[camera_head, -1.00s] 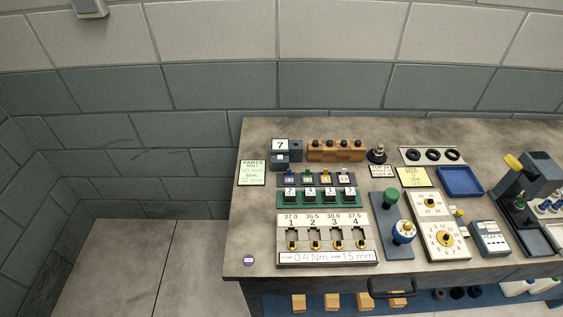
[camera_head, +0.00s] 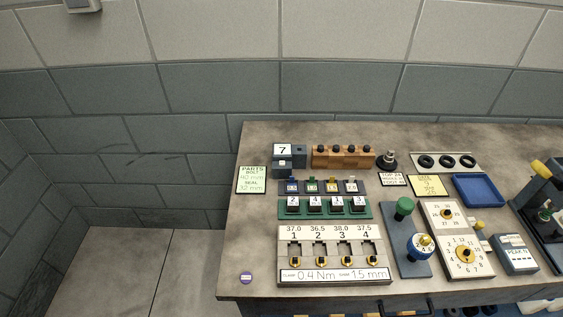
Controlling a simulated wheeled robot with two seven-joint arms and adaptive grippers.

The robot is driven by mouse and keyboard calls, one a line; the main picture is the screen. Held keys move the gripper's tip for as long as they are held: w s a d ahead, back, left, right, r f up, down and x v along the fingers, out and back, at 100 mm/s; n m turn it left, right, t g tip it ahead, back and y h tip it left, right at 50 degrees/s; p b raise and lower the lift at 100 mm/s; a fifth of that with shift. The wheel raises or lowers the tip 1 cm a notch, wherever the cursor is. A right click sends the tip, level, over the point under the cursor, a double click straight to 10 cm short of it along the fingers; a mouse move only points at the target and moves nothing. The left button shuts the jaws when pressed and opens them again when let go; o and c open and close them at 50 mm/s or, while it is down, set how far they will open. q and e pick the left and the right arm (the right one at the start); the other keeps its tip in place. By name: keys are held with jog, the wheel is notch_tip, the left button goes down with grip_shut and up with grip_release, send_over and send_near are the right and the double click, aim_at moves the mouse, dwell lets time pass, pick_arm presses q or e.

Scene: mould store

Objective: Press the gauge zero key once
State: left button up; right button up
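No gripper of mine is in view. A small grey-blue box (camera_head: 515,254) with a light display that seems to read "PEAK N" lies at the right of the bench. It looks like a gauge, but its keys are too small to tell apart, and I cannot make out a zero key. A dark press-like stand (camera_head: 545,205) with a yellow knob is beside it, cut off by the right edge. A dark box with a "7" plate (camera_head: 282,149) stands at the back left.
The bench (camera_head: 255,215) also holds a numbered clamp board (camera_head: 333,232), a green-knobbed panel (camera_head: 402,240), a dial board (camera_head: 452,222), a blue tray (camera_head: 479,190) and a wooden block (camera_head: 343,157). The bench's left front is mostly clear. A block wall (camera_head: 300,90) stands behind.

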grip_shut()
dwell(1.3)
